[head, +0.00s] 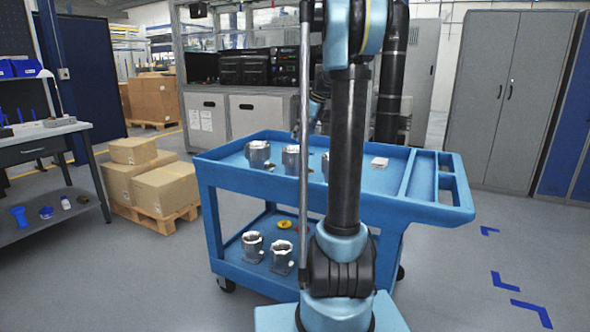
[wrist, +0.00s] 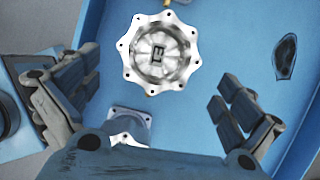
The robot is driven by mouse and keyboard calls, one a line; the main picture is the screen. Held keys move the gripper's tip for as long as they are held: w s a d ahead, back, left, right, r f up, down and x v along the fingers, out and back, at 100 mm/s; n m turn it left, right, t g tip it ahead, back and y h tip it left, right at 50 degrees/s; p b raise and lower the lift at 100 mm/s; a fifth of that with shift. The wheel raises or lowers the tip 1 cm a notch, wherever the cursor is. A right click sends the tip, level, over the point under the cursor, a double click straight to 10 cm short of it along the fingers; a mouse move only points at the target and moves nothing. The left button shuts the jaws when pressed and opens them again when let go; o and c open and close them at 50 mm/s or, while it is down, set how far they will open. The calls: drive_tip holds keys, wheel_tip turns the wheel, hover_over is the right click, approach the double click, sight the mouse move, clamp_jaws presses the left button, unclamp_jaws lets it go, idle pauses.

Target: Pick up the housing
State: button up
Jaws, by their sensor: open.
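Silvery machined housings stand on the blue cart. In the head view, one housing (head: 258,154) is at the upper shelf's left, with another (head: 291,159) beside it and a third partly behind my arm. Two more, a left one (head: 252,247) and a right one (head: 281,257), are on the lower shelf. In the wrist view, a housing (wrist: 158,52) with a scalloped, holed flange faces the camera. My gripper (wrist: 152,85) is open and empty, its fingers spread to either side below that flange. Another housing (wrist: 130,122) is partly hidden by my gripper's base.
The blue cart (head: 430,205) has raised rims and a compartmented right end. A small white item (head: 380,162) lies on its upper shelf, and a yellow item (head: 284,224) on the lower. Boxes (head: 165,190) on a pallet stand left of it.

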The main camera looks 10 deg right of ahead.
sight(292, 157)
drive_tip(key=x, duration=1.1)
drive_tip(key=shift+w+a+f, duration=0.1)
drive_tip(key=shift+f, duration=0.2)
drive_tip(key=c, duration=1.5)
drive_tip(key=shift+r, duration=0.15)
